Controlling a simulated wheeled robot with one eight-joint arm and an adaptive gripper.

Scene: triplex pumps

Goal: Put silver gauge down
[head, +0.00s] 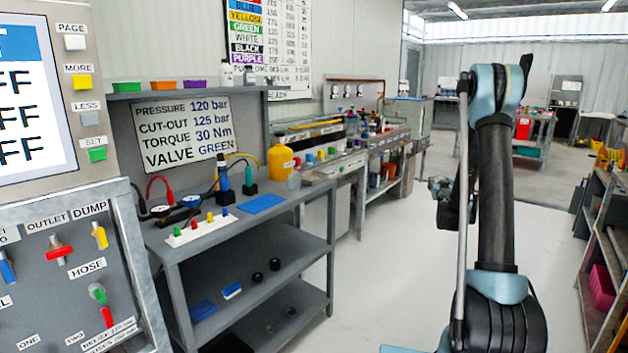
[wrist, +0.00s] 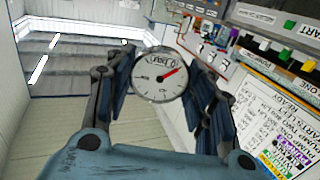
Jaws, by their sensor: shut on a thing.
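The silver gauge (wrist: 157,75) has a round pale dial with a red needle. In the wrist view it sits between the two fingers of my gripper (wrist: 158,88), which is shut on it. The gauge's back and lower side are hidden. In the head view my gripper (head: 443,190) shows small and dark, partly behind my arm, above the open floor and apart from any bench. The gauge cannot be made out in the head view.
A grey workbench (head: 285,205) at centre left carries a yellow jug (head: 280,162), a blue mat (head: 262,204) and a white strip with coloured pegs (head: 201,229). A valve panel (head: 75,265) stands at left. Shelves (head: 603,235) line the right. The floor between (head: 385,270) is clear.

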